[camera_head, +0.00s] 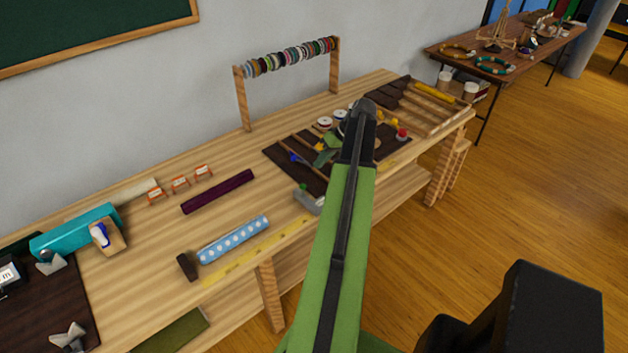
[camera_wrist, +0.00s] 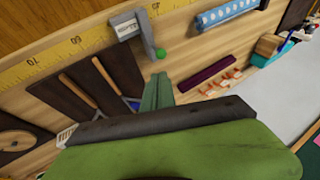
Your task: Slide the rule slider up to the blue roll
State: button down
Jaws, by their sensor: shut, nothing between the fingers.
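The rule slider (camera_head: 309,201) is a grey block with a green knob, on the yellow rule (camera_head: 252,256) along the table's front edge. It also shows in the wrist view (camera_wrist: 127,26), with the scale beside it. The blue roll (camera_head: 233,240) with white dots lies left of the slider in the head view, with a gap between; in the wrist view the roll (camera_wrist: 226,14) is to the right. My gripper (camera_wrist: 158,82) is shut and empty, its green fingertips just below the green knob in the wrist view. Contact cannot be told. My arm hides part of the rule.
A dark block (camera_head: 187,267) is at the roll's left end. A purple bar (camera_head: 218,191) and small orange stands (camera_head: 180,184) lie behind. A dark tool mat (camera_head: 285,167) is under my gripper area. A ribbon rack (camera_head: 290,57) stands at the back.

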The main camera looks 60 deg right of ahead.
jog(key=s+d, duration=0.4)
jog(key=s, duration=0.1)
jog(key=w+a+f+b, duration=0.5)
jog(key=w+f+b, duration=0.2)
jog(key=f+b, duration=0.1)
jog(key=shift+w+a+f+t+b, duration=0.15)
jog(key=shift+a+f+t+b, duration=0.2)
jog(key=shift+b, duration=0.2)
jog(key=shift+d, duration=0.1)
